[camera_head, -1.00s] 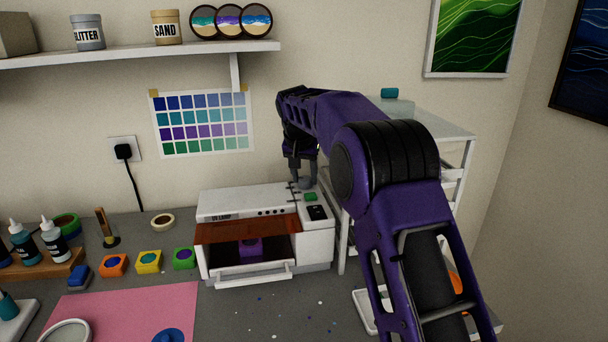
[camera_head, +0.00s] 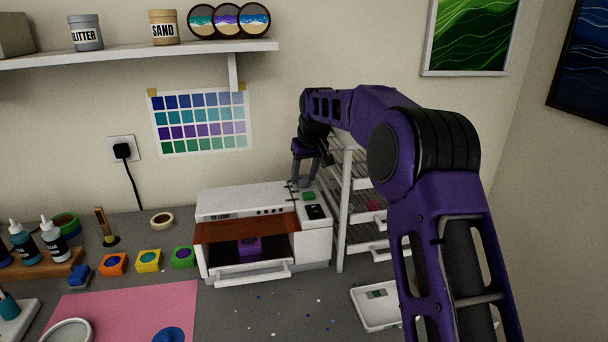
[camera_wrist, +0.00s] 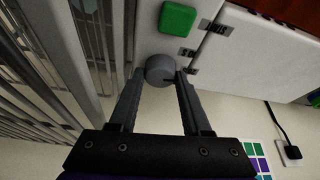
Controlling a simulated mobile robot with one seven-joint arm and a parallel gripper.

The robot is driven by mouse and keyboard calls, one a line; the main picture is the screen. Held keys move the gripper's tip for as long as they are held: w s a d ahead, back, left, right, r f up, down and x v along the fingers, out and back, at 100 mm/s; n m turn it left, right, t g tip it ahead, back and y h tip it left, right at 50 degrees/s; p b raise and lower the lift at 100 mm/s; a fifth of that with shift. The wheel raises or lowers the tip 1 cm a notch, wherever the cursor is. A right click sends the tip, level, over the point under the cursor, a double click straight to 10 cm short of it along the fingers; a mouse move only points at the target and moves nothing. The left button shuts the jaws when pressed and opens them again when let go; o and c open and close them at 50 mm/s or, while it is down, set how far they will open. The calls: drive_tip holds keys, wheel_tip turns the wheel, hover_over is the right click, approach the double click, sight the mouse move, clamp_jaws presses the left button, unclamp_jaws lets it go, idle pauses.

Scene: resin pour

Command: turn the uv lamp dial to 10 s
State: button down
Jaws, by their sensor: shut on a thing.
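The UV lamp (camera_head: 222,257) is a white box on the grey bench with an orange-brown window and an open front. A purple block with a round top (camera_head: 249,246) sits inside it. The grey round dial (camera_wrist: 160,70) is on the lamp's top, beside a green button (camera_wrist: 178,18), which also shows in the head view (camera_head: 309,196). My gripper (camera_wrist: 160,78) is shut on the dial, one finger on each side. In the head view my gripper (camera_head: 303,182) comes down on the lamp's back right. The dial's setting is not readable.
A white rack (camera_head: 342,215) stands close to the lamp's right side, behind my arm. A white tray (camera_head: 362,322) lies in front of it. Orange, yellow and green blocks (camera_head: 149,261) stand left of the lamp. A pink mat (camera_head: 120,308) lies in front.

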drive_tip(key=shift+r, duration=0.1)
drive_tip(key=shift+c, duration=1.8)
unclamp_jaws()
